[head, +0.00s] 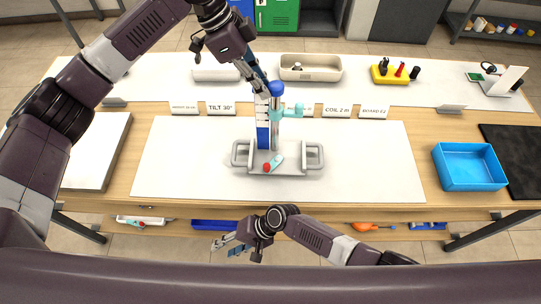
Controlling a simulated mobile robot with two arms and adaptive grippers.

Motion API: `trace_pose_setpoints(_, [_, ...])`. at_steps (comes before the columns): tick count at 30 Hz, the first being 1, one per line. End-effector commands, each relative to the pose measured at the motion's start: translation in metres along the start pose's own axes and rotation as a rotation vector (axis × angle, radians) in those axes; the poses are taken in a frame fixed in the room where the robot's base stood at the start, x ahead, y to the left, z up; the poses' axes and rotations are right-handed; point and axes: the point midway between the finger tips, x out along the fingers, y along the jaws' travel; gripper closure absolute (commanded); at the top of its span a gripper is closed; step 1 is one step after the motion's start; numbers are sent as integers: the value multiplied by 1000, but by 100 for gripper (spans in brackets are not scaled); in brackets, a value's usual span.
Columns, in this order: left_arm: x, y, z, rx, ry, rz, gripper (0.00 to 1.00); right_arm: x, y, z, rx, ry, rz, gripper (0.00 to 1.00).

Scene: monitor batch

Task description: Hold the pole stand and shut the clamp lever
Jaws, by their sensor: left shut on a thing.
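The pole stand has a grey base with side handles (242,160), an upright pole, a blue-and-white scale plate (262,112) and a blue ball top (277,88). It stands upright on the white mat (185,160). A teal clamp (292,111) sits high on the pole, its arm pointing right. A small teal lever (277,160) with a red knob (266,168) lies low at the base's front. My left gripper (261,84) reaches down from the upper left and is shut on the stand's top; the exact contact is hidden. My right gripper (229,243) is open and empty before the table's front edge.
Label cards (221,108) and a grey tray (311,67) are behind the stand. A yellow holder (390,75) is at the back right, a blue bin (469,166) at the right. The mat beside the stand is clear. A lower shelf carries several items.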

Motion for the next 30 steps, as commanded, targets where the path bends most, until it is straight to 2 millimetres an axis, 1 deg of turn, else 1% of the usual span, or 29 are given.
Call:
trace_pose_setpoints(1, [0, 0, -1, 0, 1, -1, 83, 0, 0, 0, 0, 0, 0, 63])
trace_pose_setpoints(6, [0, 0, 0, 0, 1, -1, 66, 0, 0, 0, 0, 0, 0, 63])
trace_pose_setpoints(14, [-1, 0, 0, 0, 0, -1, 66, 0, 0, 0, 0, 0, 0, 63])
trace_pose_setpoints(17, [-7, -1, 0, 0, 1, -2, 66, 0, 0, 0, 0, 0, 0, 63])
trace_pose_setpoints(20, [-20, -1, 0, 0, 1, -3, 66, 0, 0, 0, 0, 0, 0, 63])
trace_pose_setpoints(27, [-72, -1, -1, 0, 2, -4, 66, 0, 0, 0, 0, 0, 0, 63])
trace_pose_setpoints(30, [-91, -1, 0, 0, 1, -3, 66, 0, 0, 0, 0, 0, 0, 63])
